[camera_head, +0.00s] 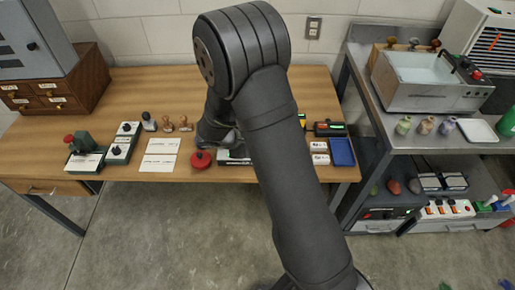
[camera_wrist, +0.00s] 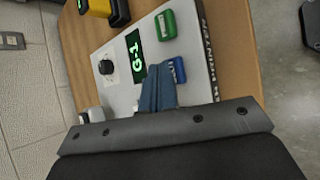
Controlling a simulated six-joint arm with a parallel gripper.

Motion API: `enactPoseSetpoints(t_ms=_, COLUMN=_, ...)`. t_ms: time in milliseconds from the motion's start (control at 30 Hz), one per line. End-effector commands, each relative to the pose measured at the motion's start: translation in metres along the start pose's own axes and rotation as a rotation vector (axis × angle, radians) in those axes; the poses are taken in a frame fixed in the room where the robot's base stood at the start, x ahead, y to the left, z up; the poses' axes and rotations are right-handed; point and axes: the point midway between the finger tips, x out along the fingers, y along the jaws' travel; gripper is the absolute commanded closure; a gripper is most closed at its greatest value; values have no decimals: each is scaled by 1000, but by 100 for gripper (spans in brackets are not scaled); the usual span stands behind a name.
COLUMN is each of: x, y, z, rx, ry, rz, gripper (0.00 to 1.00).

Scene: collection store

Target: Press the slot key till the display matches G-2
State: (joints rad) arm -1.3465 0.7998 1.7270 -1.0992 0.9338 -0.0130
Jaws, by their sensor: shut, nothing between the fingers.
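In the wrist view a pale panel (camera_wrist: 192,48) lies tilted across the picture. In the head view my arm hides most of the panel.
A black knob on a white dial (camera_wrist: 106,67) is left of the display. In the head view a red round button (camera_head: 200,159) stands left of my wrist. White cards (camera_head: 160,153), stamps (camera_head: 168,124) and a blue tray (camera_head: 341,152) share the wooden table (camera_head: 130,88).

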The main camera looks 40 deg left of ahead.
Motion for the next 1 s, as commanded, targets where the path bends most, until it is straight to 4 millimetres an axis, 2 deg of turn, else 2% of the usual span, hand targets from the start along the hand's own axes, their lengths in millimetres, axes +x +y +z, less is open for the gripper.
enactPoseSetpoints(t_ms=1000, x=6, y=-5, z=-5, rx=1, ry=0, rz=-1, gripper=100)
